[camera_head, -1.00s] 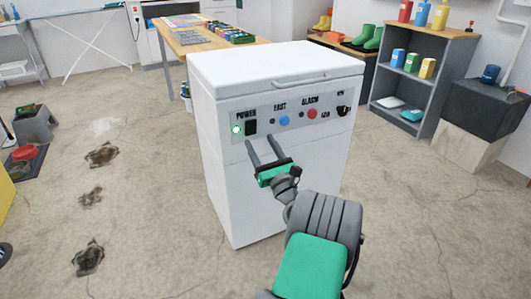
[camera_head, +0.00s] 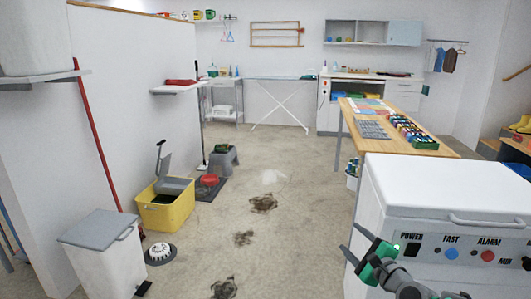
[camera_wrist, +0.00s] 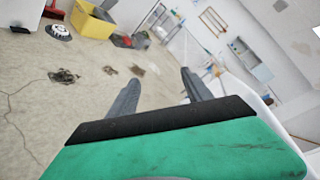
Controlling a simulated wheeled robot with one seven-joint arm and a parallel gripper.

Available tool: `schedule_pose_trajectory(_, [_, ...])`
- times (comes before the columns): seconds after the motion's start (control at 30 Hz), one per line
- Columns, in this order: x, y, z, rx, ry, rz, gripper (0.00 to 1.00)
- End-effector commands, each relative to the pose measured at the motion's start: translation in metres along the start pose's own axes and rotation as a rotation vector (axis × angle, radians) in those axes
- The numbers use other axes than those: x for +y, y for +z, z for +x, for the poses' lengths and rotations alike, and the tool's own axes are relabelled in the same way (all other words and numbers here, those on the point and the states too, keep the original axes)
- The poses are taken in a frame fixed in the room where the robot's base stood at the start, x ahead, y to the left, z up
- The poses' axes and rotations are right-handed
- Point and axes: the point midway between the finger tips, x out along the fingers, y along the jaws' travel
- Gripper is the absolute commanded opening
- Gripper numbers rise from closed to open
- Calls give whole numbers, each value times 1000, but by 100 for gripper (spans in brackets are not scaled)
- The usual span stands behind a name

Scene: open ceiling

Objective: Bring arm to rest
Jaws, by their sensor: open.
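My gripper (camera_head: 348,241) is at the lower right in the head view, in front of the left part of the white chest freezer's (camera_head: 440,185) control panel. Its two grey fingers point left and stand apart, with nothing between them. In the wrist view my gripper (camera_wrist: 160,82) also shows open and empty, with the floor beyond the fingers. Most of my arm is outside the head view. The freezer's lid is shut. I cannot tell whether the gripper touches its front.
A wooden table (camera_head: 440,148) with small boxes stands behind the freezer. A yellow mop bucket (camera_head: 165,212), a grey-lidded bin (camera_head: 102,250) and a grey step stool (camera_head: 222,160) stand at the left. Dark stains (camera_head: 263,203) mark the open floor between.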

Motion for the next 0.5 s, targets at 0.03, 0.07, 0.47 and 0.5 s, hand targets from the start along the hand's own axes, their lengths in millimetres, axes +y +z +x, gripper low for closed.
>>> schedule_pose_trajectory(0.03, [-23,53,2,-3,106,-159,58])
schedule_pose_trajectory(0.07, [-21,72,1,-2,175,-263,58])
schedule_pose_trajectory(0.47, [-52,255,-140,-249,990,-1451,58])
schedule_pose_trajectory(0.5, [-59,266,-162,-294,1057,-1530,58])
